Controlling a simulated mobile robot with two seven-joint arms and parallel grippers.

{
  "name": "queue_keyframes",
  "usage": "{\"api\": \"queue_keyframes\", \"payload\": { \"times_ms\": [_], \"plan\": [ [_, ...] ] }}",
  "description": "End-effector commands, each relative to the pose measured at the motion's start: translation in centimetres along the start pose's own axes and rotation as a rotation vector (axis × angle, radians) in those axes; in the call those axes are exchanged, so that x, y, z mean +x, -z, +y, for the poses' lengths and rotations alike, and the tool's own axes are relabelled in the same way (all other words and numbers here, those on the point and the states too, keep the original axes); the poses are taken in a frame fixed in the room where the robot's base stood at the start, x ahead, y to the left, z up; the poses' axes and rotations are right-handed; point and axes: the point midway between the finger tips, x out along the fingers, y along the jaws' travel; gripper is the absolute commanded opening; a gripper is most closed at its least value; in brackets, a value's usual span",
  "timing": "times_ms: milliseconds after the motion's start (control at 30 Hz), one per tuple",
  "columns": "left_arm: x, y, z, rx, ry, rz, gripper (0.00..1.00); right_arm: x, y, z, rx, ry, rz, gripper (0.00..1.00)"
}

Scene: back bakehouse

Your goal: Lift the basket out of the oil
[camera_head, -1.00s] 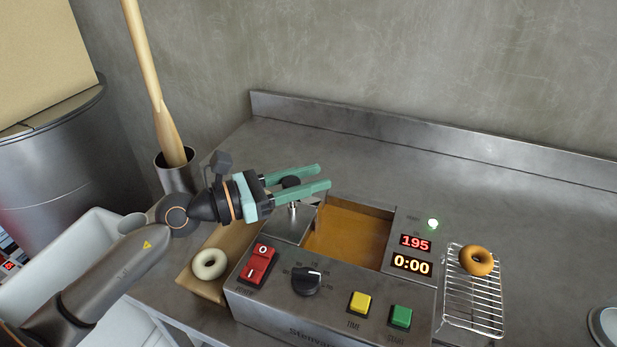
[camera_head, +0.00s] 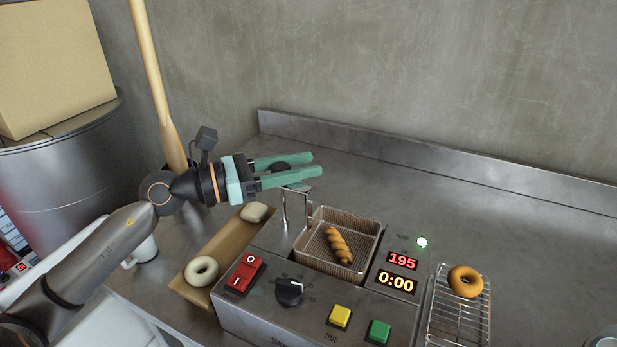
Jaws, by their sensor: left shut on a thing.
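The wire basket (camera_head: 362,232) is up at the top of the fryer (camera_head: 255,310), its mesh walls and rim in view above the opening. A golden twisted pastry (camera_head: 339,246) lies in it. A metal lift handle (camera_head: 286,212) rises at the basket's left side. My left gripper (camera_head: 290,168) is shut on the handle's black knob (camera_head: 280,166), partly hidden between the green fingers. The oil is hidden under the basket. My right gripper is out of view.
A wire rack (camera_head: 460,322) with a brown ring doughnut (camera_head: 465,281) stands right of the fryer. A wooden board (camera_head: 222,243) with pale dough pieces lies at its left. The display reads 195 and 0:00. The counter behind is clear.

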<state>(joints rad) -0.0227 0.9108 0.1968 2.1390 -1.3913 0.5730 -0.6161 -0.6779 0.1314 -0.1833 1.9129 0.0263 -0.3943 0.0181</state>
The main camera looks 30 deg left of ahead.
Motion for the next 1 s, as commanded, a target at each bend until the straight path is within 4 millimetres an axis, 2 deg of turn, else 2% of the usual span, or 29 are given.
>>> {"api": "queue_keyframes", "payload": {
  "times_ms": [333,367,600,1000],
  "plan": [
    [-0.09,-0.45,0.12,0.002,-0.002,-0.009,0.00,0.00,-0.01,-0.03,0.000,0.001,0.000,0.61],
    [-0.09,-0.45,0.12,0.002,-0.003,-0.009,0.41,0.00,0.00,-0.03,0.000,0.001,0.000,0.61],
    [-0.06,-0.27,0.04,0.000,0.000,-0.005,0.68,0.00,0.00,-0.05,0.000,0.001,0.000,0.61],
    [-0.67,0.06,0.01,-0.002,0.001,-0.002,0.68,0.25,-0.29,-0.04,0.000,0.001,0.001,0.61]
  ]
}}
